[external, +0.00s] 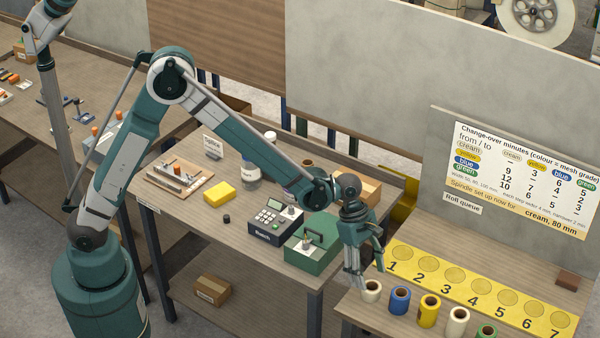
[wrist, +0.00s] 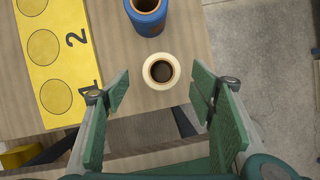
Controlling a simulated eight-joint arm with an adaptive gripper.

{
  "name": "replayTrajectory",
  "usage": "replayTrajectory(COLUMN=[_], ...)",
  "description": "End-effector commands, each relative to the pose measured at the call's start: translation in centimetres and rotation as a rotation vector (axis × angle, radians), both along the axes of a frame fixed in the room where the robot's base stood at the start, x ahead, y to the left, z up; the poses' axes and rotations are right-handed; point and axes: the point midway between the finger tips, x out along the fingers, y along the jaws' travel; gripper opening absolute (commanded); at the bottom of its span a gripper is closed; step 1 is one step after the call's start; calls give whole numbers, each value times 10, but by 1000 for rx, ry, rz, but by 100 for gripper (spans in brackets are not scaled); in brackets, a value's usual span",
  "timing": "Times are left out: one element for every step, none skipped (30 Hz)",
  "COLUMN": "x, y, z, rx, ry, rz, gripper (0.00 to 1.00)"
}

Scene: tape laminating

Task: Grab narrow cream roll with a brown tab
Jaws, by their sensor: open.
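A cream roll with a brown core (external: 371,292) stands upright at the left end of the row of rolls. In the wrist view the same cream roll (wrist: 174,77) is seen from above, between and a little ahead of the fingertips. My gripper (external: 366,275) is open and points down over it. In the wrist view my gripper (wrist: 160,92) has its green finger pads apart on either side, with nothing held. A second cream roll (external: 457,324), which looks taller, stands farther right. I cannot make out a brown tab on either cream roll.
A blue roll (external: 400,300) stands close beside the left cream roll; a yellow roll (external: 427,312) and a green roll (external: 487,332) stand farther right. A yellow numbered strip (external: 480,287) with empty circles lies behind. A green box (external: 312,242) is on the bench to the left.

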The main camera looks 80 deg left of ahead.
Motion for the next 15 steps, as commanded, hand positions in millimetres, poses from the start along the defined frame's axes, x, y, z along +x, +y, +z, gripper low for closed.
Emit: replayTrajectory(x=[0,0,0,0,0,0,0,0,0,1,1,1,1,1,2], y=[0,0,0,0,0,0,0,0,-1,-1,-2,-3,-4,-5,-6], z=[0,0,0,0,0,0,-1,-2,-4,-5,-8,-11,-14,-17,-22], rx=[0,0,0,0,0,0,0,0,0,0,0,0,0,0,0], ry=[0,0,0,0,0,0,0,0,0,0,0,0,0,0,0], rz=[0,0,0,0,0,0,0,0,0,0,0,-1,-1,-1,-1], gripper=[55,55,55,55,55,55,55,55,55,55,55,55,55,55,55])
